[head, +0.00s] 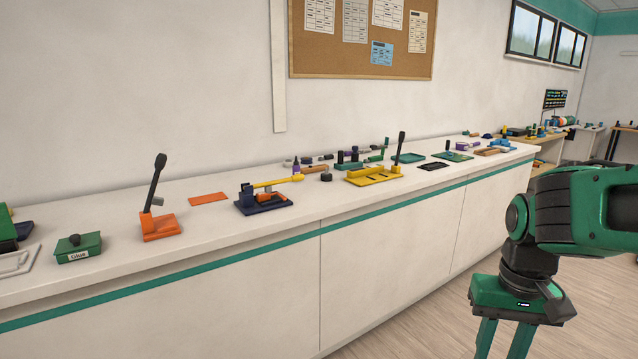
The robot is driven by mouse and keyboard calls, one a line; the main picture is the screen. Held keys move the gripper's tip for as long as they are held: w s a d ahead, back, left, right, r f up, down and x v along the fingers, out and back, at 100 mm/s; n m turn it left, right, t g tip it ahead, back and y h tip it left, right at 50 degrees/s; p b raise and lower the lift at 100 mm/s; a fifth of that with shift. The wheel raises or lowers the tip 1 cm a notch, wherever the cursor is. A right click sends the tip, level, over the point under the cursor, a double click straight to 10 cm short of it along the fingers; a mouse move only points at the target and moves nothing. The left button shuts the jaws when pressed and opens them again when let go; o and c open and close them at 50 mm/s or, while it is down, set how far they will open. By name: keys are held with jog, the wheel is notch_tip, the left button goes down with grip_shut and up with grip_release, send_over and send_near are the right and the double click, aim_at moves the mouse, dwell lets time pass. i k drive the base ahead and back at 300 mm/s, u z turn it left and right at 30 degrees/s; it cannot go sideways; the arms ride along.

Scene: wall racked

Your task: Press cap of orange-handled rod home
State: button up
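My gripper (503,345) hangs at the lower right, in front of the counter and well apart from everything on it. Its two green fingers are spread with nothing seen between them; their tips run off the bottom edge. An orange press (161,227) with an upright dark lever and a grey cylinder stands at the left of the counter. A dark blue fixture (264,205) holds a yellow bar (270,184) lying nearly level. A yellow fixture (374,177) with an upright dark lever stands farther right. I cannot make out a rod with an orange handle or its cap for certain.
The long white counter (110,213) runs along the wall.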

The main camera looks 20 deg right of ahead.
aim_at(267, 186)
jog(key=z, duration=0.1)
jog(key=i, duration=1)
jog(key=u, duration=0.05)
